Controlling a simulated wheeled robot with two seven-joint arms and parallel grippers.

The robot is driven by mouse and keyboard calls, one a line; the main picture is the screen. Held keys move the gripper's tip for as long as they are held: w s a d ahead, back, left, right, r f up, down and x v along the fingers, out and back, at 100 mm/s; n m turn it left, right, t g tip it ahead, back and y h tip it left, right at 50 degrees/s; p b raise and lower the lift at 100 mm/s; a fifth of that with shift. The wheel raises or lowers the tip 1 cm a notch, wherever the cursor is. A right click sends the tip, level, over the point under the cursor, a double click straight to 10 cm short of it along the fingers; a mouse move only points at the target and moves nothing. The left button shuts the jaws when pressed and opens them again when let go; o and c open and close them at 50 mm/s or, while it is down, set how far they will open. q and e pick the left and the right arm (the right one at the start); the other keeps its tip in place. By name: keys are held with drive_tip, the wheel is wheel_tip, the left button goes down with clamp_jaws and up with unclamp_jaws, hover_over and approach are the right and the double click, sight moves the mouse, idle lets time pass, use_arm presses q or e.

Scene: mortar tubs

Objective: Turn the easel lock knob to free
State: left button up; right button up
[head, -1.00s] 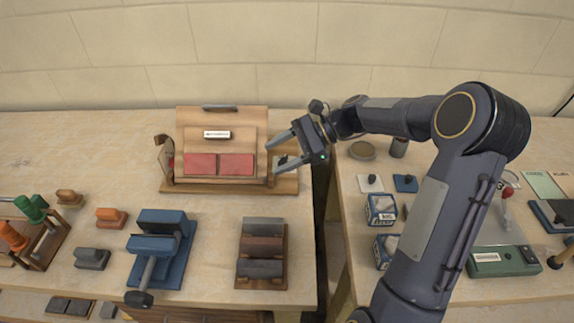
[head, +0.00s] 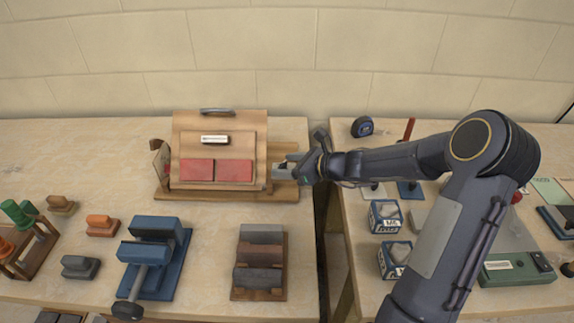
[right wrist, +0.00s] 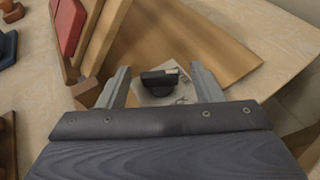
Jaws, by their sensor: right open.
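The wooden easel (head: 240,150) stands on the left table with two red pads on its sloped face; it also shows in the right wrist view (right wrist: 111,30). In the right wrist view the black lock knob (right wrist: 158,82) sits on a pale plate (right wrist: 188,97) at the easel's side. My right gripper (right wrist: 162,82) is open, with one finger on each side of the knob; no contact with it can be made out. In the head view the right gripper (head: 284,171) is at the easel's right side and the knob is hidden. My left gripper is not in view.
A blue vise (head: 154,255) and a rack of dark blocks (head: 260,262) stand in front of the easel. A gap separates the left table from the right one, which holds blue-and-white boxes (head: 385,216) and a green case (head: 518,268).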

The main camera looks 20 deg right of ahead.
drive_tip(key=shift+w+a, duration=0.1)
drive_tip(key=c, duration=1)
drive_tip(key=shift+r+p, duration=0.15)
drive_tip(key=shift+p, duration=0.55)
drive_tip(key=n+g+y+p, duration=0.2)
drive_tip(key=p, duration=0.2)
drive_tip(key=shift+w+n, duration=0.15)
drive_tip(key=shift+n, duration=0.25)
drive_tip(key=shift+d+n+g+y+p, duration=0.2)
drive_tip(key=shift+n+g+y+p, duration=0.4)
drive_tip(key=shift+g+p, duration=0.15)
drive_tip(key=shift+w+f+n+g+y, duration=0.1)
drive_tip(key=shift+n+g+y, duration=0.15)
drive_tip(key=shift+n+g, duration=0.25)
drive_tip(key=shift+w+f+n+g+y, duration=0.1)
drive_tip(key=shift+n+g+y, duration=0.15)
drive_tip(key=shift+n+g, duration=0.2)
